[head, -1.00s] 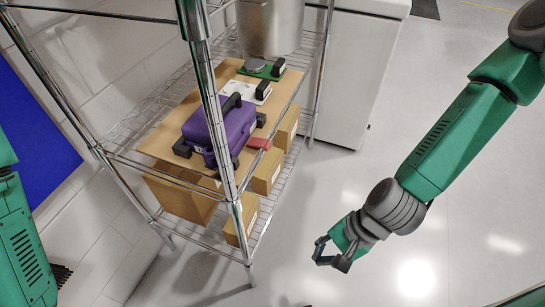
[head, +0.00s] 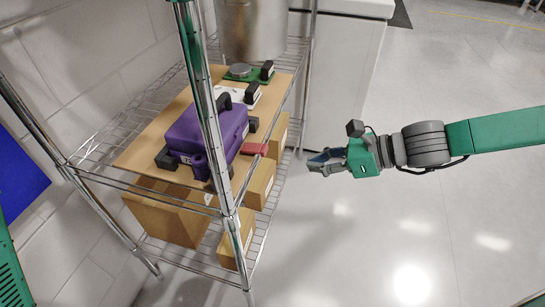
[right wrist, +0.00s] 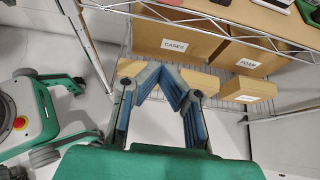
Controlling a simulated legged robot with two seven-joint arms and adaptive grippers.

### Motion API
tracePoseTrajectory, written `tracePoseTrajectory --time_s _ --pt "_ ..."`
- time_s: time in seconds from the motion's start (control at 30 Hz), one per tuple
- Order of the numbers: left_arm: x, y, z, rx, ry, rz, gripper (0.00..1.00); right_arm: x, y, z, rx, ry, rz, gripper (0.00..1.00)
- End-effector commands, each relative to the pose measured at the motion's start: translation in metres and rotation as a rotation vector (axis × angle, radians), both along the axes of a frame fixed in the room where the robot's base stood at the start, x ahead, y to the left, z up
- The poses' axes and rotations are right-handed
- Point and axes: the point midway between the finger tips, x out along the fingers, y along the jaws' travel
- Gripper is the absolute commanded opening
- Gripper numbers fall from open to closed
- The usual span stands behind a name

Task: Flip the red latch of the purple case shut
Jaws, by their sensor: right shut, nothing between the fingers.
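The purple case (head: 185,130) lies on a brown board on the wire shelf in the head view, partly hidden by the front shelf post. Its red latch (head: 254,149) sticks out to the right at the board's edge, lying about flat. My right gripper (head: 314,161) is in front of the shelf, to the right of the latch and apart from it. Its blue-padded fingers meet at the tips in the right wrist view (right wrist: 163,70), with nothing between them. The case body does not show clearly in the right wrist view. My left gripper is out of view.
The chrome shelf post (head: 212,125) stands left of the latch. Black blocks sit around the case. A metal pot (head: 252,30) stands behind. Labelled cardboard boxes (right wrist: 178,45) sit below the board. The floor right of the shelf is clear.

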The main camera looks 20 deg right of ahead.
Motion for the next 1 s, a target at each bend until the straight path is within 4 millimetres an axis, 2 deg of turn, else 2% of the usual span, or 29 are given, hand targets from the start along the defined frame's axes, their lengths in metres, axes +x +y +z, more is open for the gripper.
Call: tracePoseTrajectory --time_s 0.13,0.27,0.5,0.7,0.8,1.0 --pt "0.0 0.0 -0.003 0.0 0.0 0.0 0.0 0.001 0.002 -0.003 -0.002 0.0 0.002 0.0" --pt "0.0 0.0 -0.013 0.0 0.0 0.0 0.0 0.007 0.012 -0.013 -0.004 0.002 0.005 0.0" --pt "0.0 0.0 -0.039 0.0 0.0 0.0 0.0 0.03 0.047 -0.038 -0.003 0.001 0.005 0.0" --pt "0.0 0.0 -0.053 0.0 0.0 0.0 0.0 0.048 0.075 -0.054 -0.002 0.001 0.004 0.0" --pt "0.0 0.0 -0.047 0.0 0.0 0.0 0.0 0.051 0.075 -0.032 -0.002 -0.006 0.001 0.0" --pt "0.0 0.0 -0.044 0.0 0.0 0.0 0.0 0.052 0.077 -0.014 -0.002 -0.003 0.002 0.0"
